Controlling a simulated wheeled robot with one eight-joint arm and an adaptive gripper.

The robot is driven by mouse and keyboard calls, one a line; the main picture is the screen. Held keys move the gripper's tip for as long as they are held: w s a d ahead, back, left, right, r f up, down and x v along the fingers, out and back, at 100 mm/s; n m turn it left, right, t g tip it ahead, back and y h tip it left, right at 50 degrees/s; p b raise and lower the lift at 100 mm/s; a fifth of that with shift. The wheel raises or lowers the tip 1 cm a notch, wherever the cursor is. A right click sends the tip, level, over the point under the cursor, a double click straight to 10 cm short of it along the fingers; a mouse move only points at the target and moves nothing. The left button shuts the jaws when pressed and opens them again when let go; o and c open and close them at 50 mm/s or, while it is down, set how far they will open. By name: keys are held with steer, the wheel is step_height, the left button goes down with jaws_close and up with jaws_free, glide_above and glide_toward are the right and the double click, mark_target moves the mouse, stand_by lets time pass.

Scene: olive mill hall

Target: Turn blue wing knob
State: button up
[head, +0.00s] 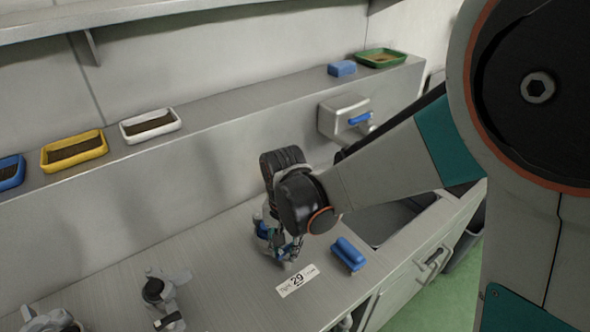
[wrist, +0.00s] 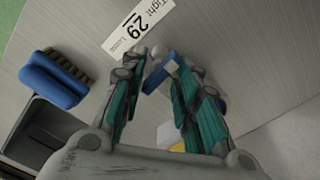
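My gripper (head: 283,252) points down at the counter, its two fingers on either side of a blue wing knob. In the wrist view the blue wing knob (wrist: 160,72) is a short blue bar set at a slant between the fingertips (wrist: 160,66). Its ends lie very near both fingers; I cannot tell whether they touch. In the head view my gripper hides most of the knob and its fitting.
A blue brush (head: 348,254) lies right of my gripper, beside the sink (head: 390,217). A grey fitting with a black knob (head: 155,288) stands to the left. A wall box with a blue lever (head: 360,118) is behind. The ledge holds coloured trays (head: 75,150).

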mark_target(286, 247)
steer(key=n, duration=0.6)
steer(key=n+p, duration=0.1)
steer(key=n, duration=0.5)
steer(key=shift+n, duration=0.4)
steer(key=n, duration=0.6)
steer(key=shift+p, duration=0.35)
steer(key=n+p, duration=0.1)
steer(key=n, duration=0.5)
steer(key=shift+r, duration=0.1)
step_height(286, 247, up, 14)
steer(key=p, duration=1)
steer(key=w+d+f+m+t+y+b, duration=0.2)
steer(key=w+m+b, duration=0.8)
steer(key=m+b, duration=0.1)
steer(key=shift+w+f+m+t+y+b, duration=0.15)
steer(key=shift+w+m+t+y+b, duration=0.2)
steer(key=shift+m, duration=0.25)
